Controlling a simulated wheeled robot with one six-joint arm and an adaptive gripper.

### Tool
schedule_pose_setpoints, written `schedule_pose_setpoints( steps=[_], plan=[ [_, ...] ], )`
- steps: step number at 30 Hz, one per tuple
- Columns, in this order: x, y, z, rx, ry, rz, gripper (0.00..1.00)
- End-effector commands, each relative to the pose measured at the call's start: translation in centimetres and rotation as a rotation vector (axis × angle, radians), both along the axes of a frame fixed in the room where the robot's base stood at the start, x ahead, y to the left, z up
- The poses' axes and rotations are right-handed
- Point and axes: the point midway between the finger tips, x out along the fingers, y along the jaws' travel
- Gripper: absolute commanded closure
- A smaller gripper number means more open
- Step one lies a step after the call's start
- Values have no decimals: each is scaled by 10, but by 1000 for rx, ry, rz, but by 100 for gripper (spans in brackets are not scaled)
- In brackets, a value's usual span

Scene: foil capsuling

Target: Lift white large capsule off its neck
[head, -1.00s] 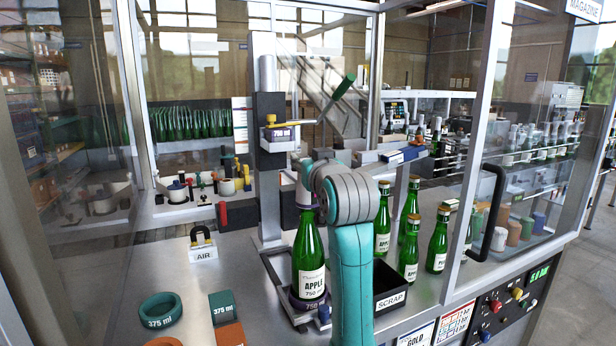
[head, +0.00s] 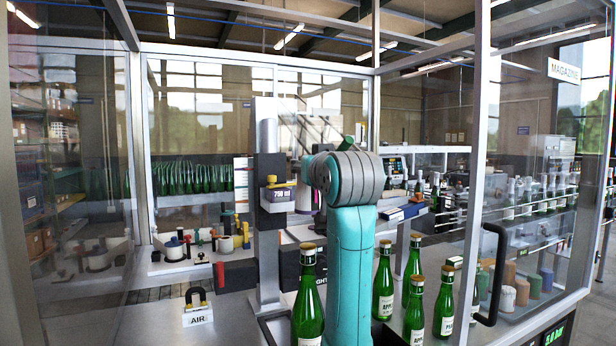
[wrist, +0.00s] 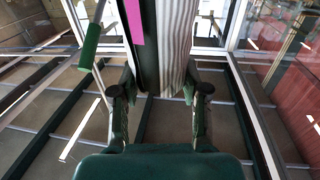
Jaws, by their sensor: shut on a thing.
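The white large capsule (head: 303,199) is in the air above the green bottle (head: 308,305) in the head view, just left of my arm. The bottle stands upright, and its neck top with a gold-brown cap is bare. A clear gap shows between the capsule and the cap. In the wrist view my gripper (wrist: 160,92) is shut on the white pleated capsule (wrist: 176,40), with one finger on each side. A dark band and a pink strip run along the capsule's left there. In the head view my arm hides most of the gripper.
A dark column with a 750 ml block (head: 277,197) stands close left of the capsule. Several green bottles (head: 414,310) stand right of my arm. A black AIR-labelled fixture (head: 197,308) is at the left. Glass panels and a door handle (head: 492,272) bound the right.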

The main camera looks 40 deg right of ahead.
Motion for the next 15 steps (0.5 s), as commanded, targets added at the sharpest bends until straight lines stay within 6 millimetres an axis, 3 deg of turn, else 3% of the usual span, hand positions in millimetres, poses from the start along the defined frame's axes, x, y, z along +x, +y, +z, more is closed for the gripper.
schedule_pose_setpoints(
  steps=[15],
  plan=[
    [0, 0, -25, 0, 1, 0, 64]
  ],
)
